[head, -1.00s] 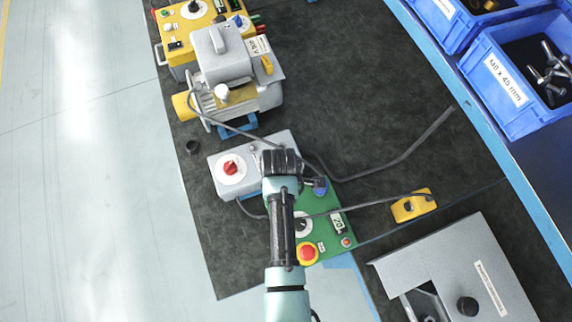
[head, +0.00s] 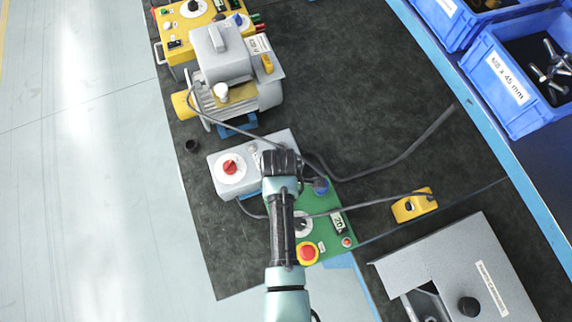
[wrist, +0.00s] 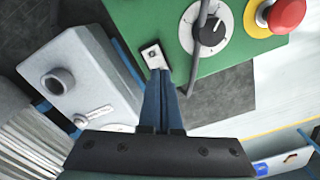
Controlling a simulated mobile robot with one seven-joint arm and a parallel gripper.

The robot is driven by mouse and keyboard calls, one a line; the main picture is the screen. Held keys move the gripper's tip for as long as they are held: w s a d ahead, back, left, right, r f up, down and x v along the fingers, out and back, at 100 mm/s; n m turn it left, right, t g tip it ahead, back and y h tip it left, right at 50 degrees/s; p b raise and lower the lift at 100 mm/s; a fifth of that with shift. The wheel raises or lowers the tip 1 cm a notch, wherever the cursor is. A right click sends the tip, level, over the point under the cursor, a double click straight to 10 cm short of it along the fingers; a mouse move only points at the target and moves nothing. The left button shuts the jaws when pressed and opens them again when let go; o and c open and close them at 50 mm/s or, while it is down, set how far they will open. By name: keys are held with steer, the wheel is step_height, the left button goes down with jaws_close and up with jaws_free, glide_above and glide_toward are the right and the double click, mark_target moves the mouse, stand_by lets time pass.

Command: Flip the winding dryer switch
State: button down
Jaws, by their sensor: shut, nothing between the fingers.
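A small pale plate with a dark insert, which looks like a rocker switch (wrist: 152,55), sits near the panel's edge in the wrist view. I cannot read any label naming the winding dryer switch. My gripper (wrist: 160,76) is shut and empty, its blue fingers pointing at this plate. The tips overlap its lower end; whether they touch is unclear. In the head view my wrist hides the fingertips and this plate.
A grey box (head: 252,155) with a red rotary knob (head: 230,167) stands beside the panel. A grey motor (head: 225,60) is further back. Cables cross the dark mat to a yellow box (head: 412,207). A grey cover (head: 455,262) lies right; blue bins (head: 510,90) stand top right.

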steer(key=shift+f+b, duration=0.35)
steer(key=shift+f, duration=0.15)
step_height(320, 180, up, 7)
steer(key=p, duration=0.7)
steer(key=shift+r, duration=0.1)
steer(key=shift+w, duration=0.1)
stand_by(0.7)
